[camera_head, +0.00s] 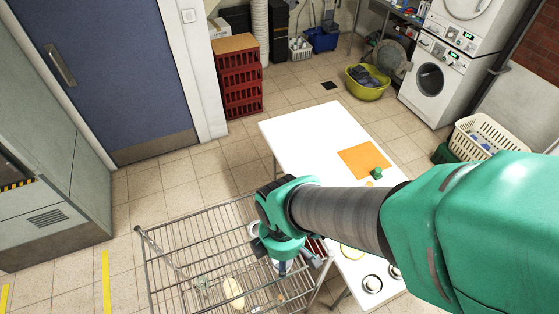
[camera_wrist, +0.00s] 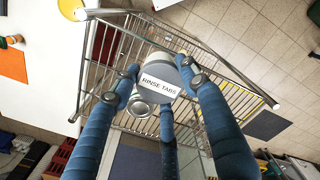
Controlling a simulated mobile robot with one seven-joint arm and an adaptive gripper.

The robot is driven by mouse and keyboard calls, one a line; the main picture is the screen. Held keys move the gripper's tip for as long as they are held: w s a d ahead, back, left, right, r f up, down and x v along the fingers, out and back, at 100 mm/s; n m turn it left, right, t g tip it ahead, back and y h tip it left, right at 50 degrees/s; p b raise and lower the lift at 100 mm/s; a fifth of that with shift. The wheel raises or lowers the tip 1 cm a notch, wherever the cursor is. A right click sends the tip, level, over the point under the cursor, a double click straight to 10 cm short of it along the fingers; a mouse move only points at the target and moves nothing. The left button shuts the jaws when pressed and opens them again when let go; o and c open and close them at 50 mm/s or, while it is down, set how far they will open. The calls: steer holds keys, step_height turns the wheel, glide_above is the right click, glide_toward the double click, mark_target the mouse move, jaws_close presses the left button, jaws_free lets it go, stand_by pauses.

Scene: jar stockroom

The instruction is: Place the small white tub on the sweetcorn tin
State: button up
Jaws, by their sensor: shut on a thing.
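My gripper (camera_wrist: 163,84) is shut on a small white tub (camera_wrist: 160,76) with a label reading RINSE TABS. Its blue fingers close around the tub, above a wire rack. In the head view my gripper (camera_head: 283,262) is over the right side of the rack, and my arm partly hides that area. A round metal-topped tin (camera_wrist: 139,107) shows below and beside the held tub in the wrist view. Its label is not visible, so I cannot tell whether it is the sweetcorn tin.
The wire rack (camera_head: 185,228) holds several small items, among them a pale yellow one (camera_head: 233,292). A white table (camera_head: 300,135) adjoins it, with an orange mat (camera_head: 357,158) and a green object (camera_head: 376,172). A round lidded item (camera_head: 372,284) is on the table's near part.

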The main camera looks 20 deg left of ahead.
steer(key=w+a+f+p, duration=0.1)
steer(key=w+a+p, duration=0.1)
steer(key=w+a, duration=0.8)
steer(key=shift+a+f, duration=0.2)
steer(key=shift+a, duration=0.7)
steer(key=shift+f+p, duration=0.3)
steer(key=shift+f, duration=1.45)
steer(key=shift+f, duration=0.15)
steer(key=o, duration=1.3)
steer(key=shift+o, duration=0.2)
step_height(320, 180, up, 12)
steer(key=b, duration=0.1)
